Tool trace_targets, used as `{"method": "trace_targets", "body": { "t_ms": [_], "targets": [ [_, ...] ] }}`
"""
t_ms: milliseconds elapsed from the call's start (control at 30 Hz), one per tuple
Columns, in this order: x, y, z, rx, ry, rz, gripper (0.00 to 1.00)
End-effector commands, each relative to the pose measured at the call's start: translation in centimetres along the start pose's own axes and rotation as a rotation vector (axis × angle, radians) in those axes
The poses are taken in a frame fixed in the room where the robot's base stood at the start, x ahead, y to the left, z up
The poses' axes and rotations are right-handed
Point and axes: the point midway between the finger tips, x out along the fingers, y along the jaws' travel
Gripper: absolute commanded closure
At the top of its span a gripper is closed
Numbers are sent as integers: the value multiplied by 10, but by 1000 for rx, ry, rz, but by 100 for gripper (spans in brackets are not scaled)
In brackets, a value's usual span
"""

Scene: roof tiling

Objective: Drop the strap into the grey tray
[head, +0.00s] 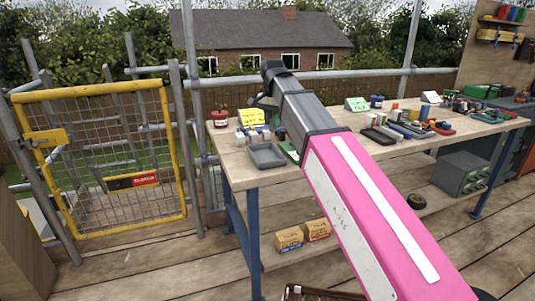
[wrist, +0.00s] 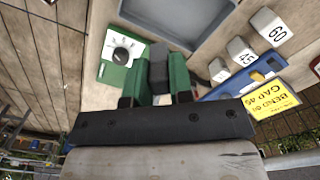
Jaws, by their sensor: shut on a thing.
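My gripper (wrist: 157,75) has green fingers, and in the wrist view they are shut on a dark grey piece, the strap (wrist: 158,62). Only a short, blocky part of the strap shows between the fingers. The grey tray (wrist: 163,33) lies just beyond the fingertips, cut off by the top edge of the wrist view. In the head view the grey tray (head: 267,157) sits near the bench's left front edge and looks empty. My arm crosses the head view and hides the fingers and the strap there.
Numbered blocks (wrist: 268,27) and a yellow note (wrist: 271,101) are on the right. Tools and small containers (head: 410,128) fill the wooden bench (head: 240,176) farther right.

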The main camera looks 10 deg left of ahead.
Motion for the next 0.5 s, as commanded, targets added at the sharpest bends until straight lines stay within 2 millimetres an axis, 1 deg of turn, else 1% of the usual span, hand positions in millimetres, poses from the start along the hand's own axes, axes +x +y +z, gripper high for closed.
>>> {"method": "trace_targets", "body": {
  "t_ms": [33,100,233,367,500],
  "targets": [
    [-3,-5,3,3,0,0,94],
    [-4,-7,6,8,0,1,94],
    [0,-8,7,10,-1,1,94],
    [9,-7,6,9,-1,1,94],
    [23,-7,6,9,-1,2,94]
  ]
}}
